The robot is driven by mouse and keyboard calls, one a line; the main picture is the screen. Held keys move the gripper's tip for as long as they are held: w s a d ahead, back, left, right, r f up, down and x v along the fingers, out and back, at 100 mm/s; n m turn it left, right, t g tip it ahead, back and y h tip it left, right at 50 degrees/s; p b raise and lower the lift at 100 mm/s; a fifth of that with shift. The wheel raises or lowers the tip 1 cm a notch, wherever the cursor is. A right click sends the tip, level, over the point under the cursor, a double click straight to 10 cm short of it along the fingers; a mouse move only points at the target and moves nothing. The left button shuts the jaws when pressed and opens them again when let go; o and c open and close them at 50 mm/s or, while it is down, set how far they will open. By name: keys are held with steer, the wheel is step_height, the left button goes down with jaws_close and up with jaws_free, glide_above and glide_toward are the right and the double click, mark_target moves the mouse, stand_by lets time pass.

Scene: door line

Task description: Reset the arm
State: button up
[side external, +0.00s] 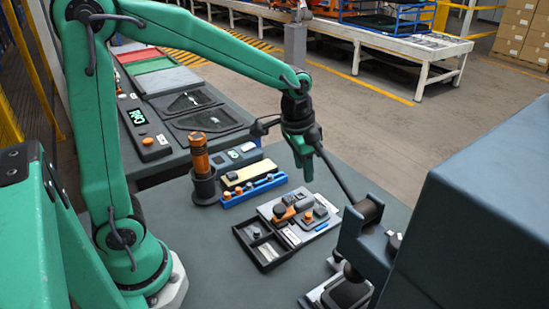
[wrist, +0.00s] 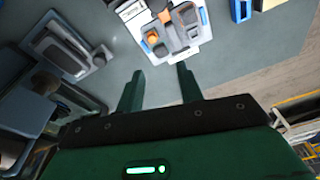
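My green gripper (side external: 301,150) hangs above the dark grey table (side external: 225,235), with the arm bent over from the left. In the wrist view its two fingers (wrist: 160,68) are spread well apart. Only bare table shows between them, so it is open and empty. Below it lies a light grey plate (side external: 325,228) bearing orange and dark grey parts, which also shows in the wrist view (wrist: 150,42). A dark lever (side external: 340,178) rises from the grey machine at right towards my gripper; whether they touch I cannot tell.
A grey machine (side external: 470,205) fills the right side. A black compartment tray (side external: 243,238) adjoins the plate. Behind are a blue tray (side external: 229,202) and an orange-and-black cylinder (side external: 198,155) upright in a black holder. A control panel (side external: 144,128) stands farther back. The front-left tabletop is clear.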

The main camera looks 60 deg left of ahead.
steer(key=s+a+r+n+t, duration=0.1)
steer(key=s+r, duration=0.2)
steer(key=s, duration=0.5)
steer(key=s+a+r+n+t, duration=0.2)
steer(key=s+r, duration=0.2)
steer(key=s, duration=0.4)
steer(key=shift+s+a+r+t, duration=0.15)
steer(key=shift+s+r+t, duration=0.05)
steer(key=shift+t, duration=0.1)
stand_by(0.6)
